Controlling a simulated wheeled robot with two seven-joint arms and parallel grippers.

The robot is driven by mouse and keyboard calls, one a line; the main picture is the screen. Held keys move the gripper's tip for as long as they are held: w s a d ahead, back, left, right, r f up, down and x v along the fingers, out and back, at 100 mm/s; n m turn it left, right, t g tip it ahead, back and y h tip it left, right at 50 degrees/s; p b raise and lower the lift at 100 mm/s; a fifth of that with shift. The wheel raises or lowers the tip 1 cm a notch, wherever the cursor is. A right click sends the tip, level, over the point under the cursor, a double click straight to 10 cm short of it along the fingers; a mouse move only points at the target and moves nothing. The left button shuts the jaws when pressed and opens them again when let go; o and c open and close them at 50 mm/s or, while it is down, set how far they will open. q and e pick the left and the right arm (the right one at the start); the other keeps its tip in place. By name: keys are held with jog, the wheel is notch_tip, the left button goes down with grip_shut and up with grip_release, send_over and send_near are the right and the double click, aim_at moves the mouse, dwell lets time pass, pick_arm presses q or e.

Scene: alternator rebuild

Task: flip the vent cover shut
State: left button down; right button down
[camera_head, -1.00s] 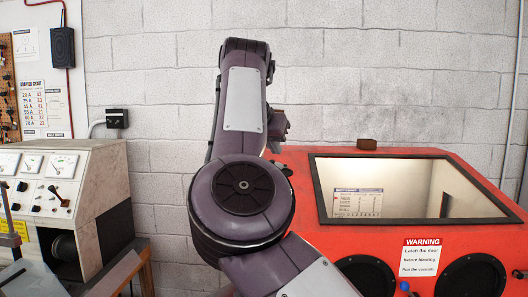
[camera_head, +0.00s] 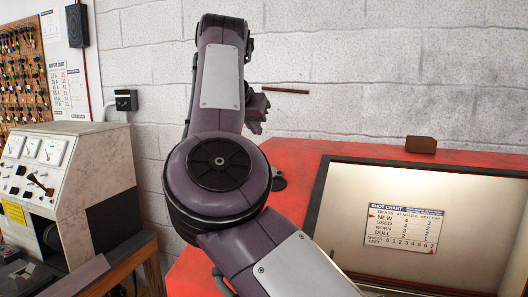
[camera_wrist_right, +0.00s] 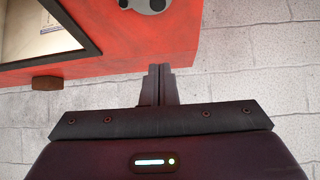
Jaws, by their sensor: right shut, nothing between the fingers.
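The red cabinet (camera_head: 305,158) has a dark fitting (camera_head: 279,180) on its top, partly behind my right arm. This may be the vent; I cannot make out a cover or its angle. In the right wrist view a grey fitting with dark round spots (camera_wrist_right: 146,5) shows at the top edge, cut off, on the red cabinet (camera_wrist_right: 120,45). My right gripper (camera_wrist_right: 160,70) is shut and empty, its fingertips by the cabinet's edge in that picture, apart from the fitting. In the head view its body is partly hidden behind my arm. My left gripper is not in view.
A framed window (camera_head: 320,195) shows a chart inside the cabinet. A brown block (camera_head: 421,145) stands at the cabinet's rear edge. A thin brown bar (camera_head: 286,91) shows before the block wall; I cannot tell what it is. A gauge bench (camera_head: 75,150) stands left.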

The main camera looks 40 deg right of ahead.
jog(key=shift+w, duration=0.15)
jog(key=shift+a, duration=0.2)
jog(key=p+x, duration=0.3)
jog(key=x, duration=0.7)
jog(key=shift+w+d+r, duration=0.1)
jog(key=shift+d, duration=0.05)
jog(key=a, duration=0.1)
jog(key=s+a+f, duration=0.1)
jog(key=a, duration=0.1)
jog(key=shift+s+f, duration=0.15)
jog(key=shift+f, duration=0.05)
jog(key=shift+s+a, duration=0.1)
jog(key=shift+a, duration=0.2)
jog(key=shift+d+f, duration=0.1)
jog(key=shift+f, duration=0.1)
jog(key=shift+d, duration=0.1)
